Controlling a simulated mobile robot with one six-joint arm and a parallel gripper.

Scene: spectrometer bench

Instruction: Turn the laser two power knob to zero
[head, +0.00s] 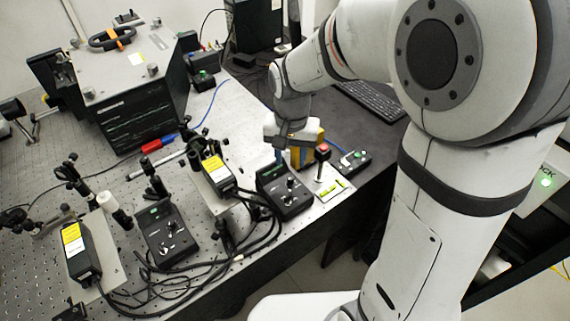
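Two black laser control boxes with knobs stand near the bench's front edge in the head view. One control box (284,193) is at the centre right, and the other (167,237) is further left. Each has a small green display and knobs on its top face; labels are too small to read, so I cannot tell which belongs to laser two. My gripper (292,158) points down just behind and above the centre-right box. Its fingertips are small and partly hidden, and I cannot tell whether they are open or touch anything.
Black laser heads with yellow labels (217,172) (73,240) stand beside the boxes, with black cables looping in front. A red button post (322,151) and a small switch box (355,158) are right of my gripper. A large black instrument (135,115) stands behind.

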